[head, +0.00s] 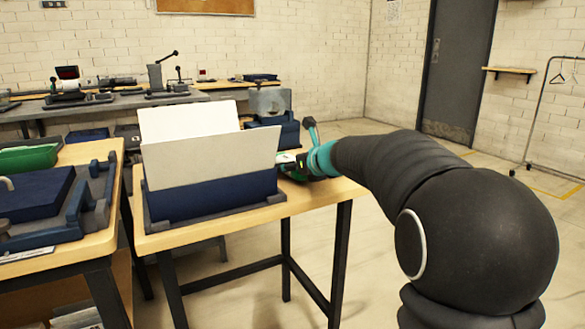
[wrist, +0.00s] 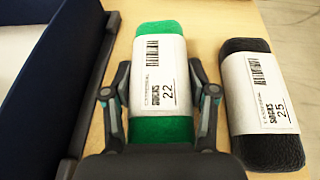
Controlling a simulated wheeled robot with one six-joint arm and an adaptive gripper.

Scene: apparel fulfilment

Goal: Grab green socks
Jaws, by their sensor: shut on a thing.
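The green socks (wrist: 161,131) show in the wrist view as a rolled bundle with a white paper band reading "SOCKS 22" and a barcode. My gripper (wrist: 161,103) has one finger on each side of the bundle and is shut on it. In the head view my gripper (head: 290,166) is at the right edge of the wooden table, beside a blue box, and the socks are mostly hidden there.
Dark socks (wrist: 264,100) labelled "SOCKS 25" lie just right of the green ones. A blue box (head: 215,196) with upright white panels stands close on the left. The wooden table (head: 325,192) has a little bare surface at its right.

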